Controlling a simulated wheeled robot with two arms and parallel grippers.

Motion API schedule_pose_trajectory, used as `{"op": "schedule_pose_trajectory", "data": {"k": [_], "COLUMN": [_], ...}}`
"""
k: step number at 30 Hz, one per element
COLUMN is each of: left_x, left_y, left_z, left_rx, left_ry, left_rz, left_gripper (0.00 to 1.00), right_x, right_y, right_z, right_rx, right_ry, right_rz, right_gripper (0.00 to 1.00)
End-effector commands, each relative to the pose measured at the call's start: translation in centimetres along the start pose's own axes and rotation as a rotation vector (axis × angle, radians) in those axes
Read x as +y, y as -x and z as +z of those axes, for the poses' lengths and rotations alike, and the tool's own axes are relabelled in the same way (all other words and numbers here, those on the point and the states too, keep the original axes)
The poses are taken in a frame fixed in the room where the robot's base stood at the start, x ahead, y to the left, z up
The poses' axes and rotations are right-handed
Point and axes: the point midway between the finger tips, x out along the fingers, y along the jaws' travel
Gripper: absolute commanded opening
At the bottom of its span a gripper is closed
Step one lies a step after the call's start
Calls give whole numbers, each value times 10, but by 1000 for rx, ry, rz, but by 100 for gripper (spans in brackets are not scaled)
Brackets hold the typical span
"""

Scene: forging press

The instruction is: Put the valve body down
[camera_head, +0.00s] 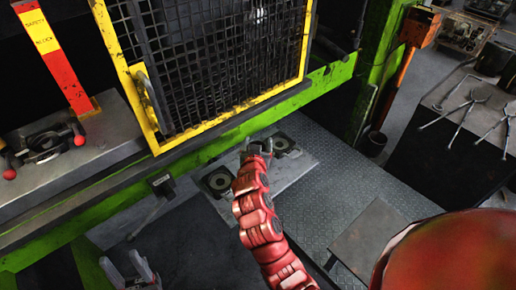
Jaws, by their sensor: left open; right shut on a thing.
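The light grey plate (262,190) on the floor platform has two dark square fixtures with round rings, a near-left one (217,181) and a far-right one (283,145). My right gripper (257,150), at the end of my red arm, is over the far edge of this plate, between the two fixtures. It is shut on a small grey piece, which I take to be the valve body; the gripper and arm largely hide it. I cannot tell whether the piece touches the plate. My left gripper (131,272) is open and empty at the bottom left.
A yellow-framed mesh guard (215,60) and green press beam (330,78) stand just behind the plate. A grey bench (75,175) with a red-handled device (45,146) and red-yellow safety block (56,55) is left. A table with tongs (470,105) is right.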

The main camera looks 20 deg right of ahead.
Motion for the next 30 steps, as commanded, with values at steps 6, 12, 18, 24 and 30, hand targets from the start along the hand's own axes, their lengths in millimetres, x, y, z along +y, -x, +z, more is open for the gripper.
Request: {"op": "schedule_pose_trajectory", "data": {"k": [6,12,18,24,30], "left_x": [-1,-1,-1,-1,-1], "left_y": [-20,-19,-16,-15,-16], "left_z": [-3,-3,-3,-3,-3], "left_rx": [0,0,0,0,0], "left_ry": [0,0,0,0,0], "left_rz": [0,0,0,0,0], "left_gripper": [50,50,50,50,50], "right_x": [1,0,0,0,0], "right_y": [-8,-9,-10,-10,-10], "right_z": [28,33,35,36,36], "right_rx": [-3,1,1,0,-1], "right_ry": [4,0,0,0,0], "right_rz": [3,1,0,0,0], "right_gripper": [0,0,0,100,100]}}
